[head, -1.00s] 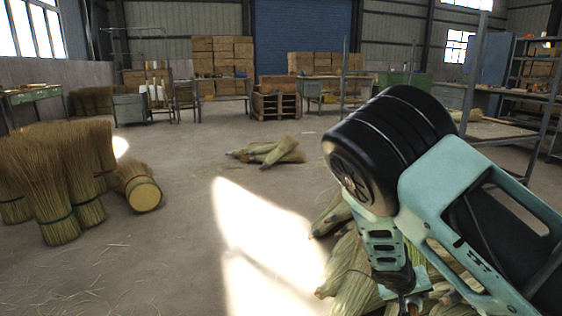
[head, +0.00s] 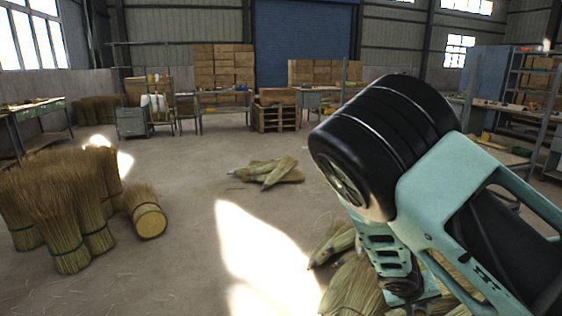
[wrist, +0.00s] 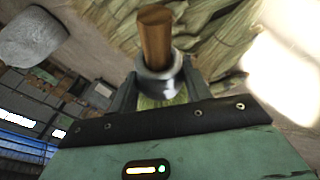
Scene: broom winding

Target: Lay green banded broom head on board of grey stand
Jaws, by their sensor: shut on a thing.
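My gripper (wrist: 158,92) is shut on a broom head (wrist: 155,45) in the wrist view. A brown wooden stub and a shiny metal collar stick up between the fingers. A little yellow-green straw shows below the collar. Most of this head is hidden behind my gripper, and no band on it can be made out. In the head view my arm covers the lower right, and the fingers and the held head cannot be made out there. I cannot pick out the grey stand or its board for certain in either view.
Green-husked broom heads (head: 350,285) are piled beneath my arm. A few more (head: 268,172) lie mid-floor. Upright straw bundles (head: 65,215) stand at left beside a fallen one (head: 148,215). Pallets (head: 275,112) and workbenches line the back.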

